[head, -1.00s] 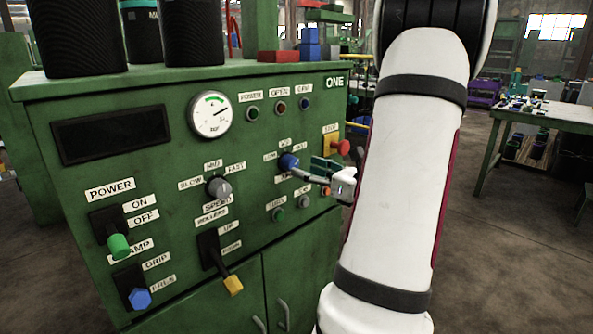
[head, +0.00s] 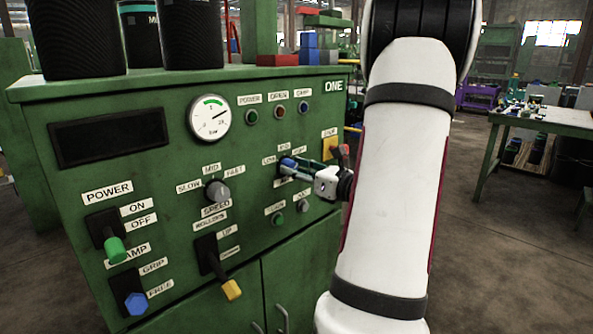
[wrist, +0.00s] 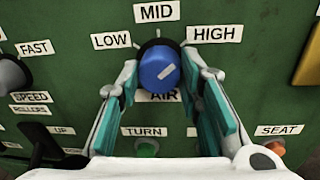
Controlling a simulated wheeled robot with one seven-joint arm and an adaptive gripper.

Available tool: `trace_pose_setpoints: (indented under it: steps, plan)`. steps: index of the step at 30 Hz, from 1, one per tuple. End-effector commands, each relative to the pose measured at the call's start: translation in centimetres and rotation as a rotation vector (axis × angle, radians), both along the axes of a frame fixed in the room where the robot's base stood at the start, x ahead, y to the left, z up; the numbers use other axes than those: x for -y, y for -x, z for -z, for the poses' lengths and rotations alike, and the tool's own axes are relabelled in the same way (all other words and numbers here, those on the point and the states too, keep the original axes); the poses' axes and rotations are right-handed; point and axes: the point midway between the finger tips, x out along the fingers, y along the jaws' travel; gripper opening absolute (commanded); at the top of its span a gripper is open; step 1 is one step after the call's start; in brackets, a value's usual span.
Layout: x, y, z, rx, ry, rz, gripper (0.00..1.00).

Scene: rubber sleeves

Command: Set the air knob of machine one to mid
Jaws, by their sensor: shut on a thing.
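The blue air knob (wrist: 158,68) sits on the front of the green machine marked ONE (head: 333,86). In the wrist view it stands above the AIR label, with the labels LOW (wrist: 111,41), MID (wrist: 157,12) and HIGH (wrist: 214,34) around it. The white mark on its face slants up to the right, toward HIGH. My gripper (wrist: 162,78) has a finger on each side of the knob and is shut on it. In the head view the knob (head: 287,163) shows at the tip of my gripper (head: 297,168), which partly hides the labels there.
A red stop button (head: 344,151) on a yellow plate is close to the right of my gripper. The grey speed knob (head: 217,190) and the yellow-tipped rollers lever (head: 231,289) are to the left. A pressure gauge (head: 210,117) sits above.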

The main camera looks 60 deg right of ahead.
Motion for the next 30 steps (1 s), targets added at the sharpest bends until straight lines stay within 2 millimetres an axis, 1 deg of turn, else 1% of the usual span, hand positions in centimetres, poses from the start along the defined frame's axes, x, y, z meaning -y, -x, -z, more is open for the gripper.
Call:
trace_pose_setpoints:
  steps: [5, 11, 30]
  plan:
    - [0.03, -0.01, 0.04, -0.005, 0.018, 0.001, 0.05]
    - [0.0, -0.05, 0.08, -0.023, 0.097, 0.0, 0.05]
    - [-0.07, -0.02, 0.18, -0.146, 0.615, 0.0, 0.05]
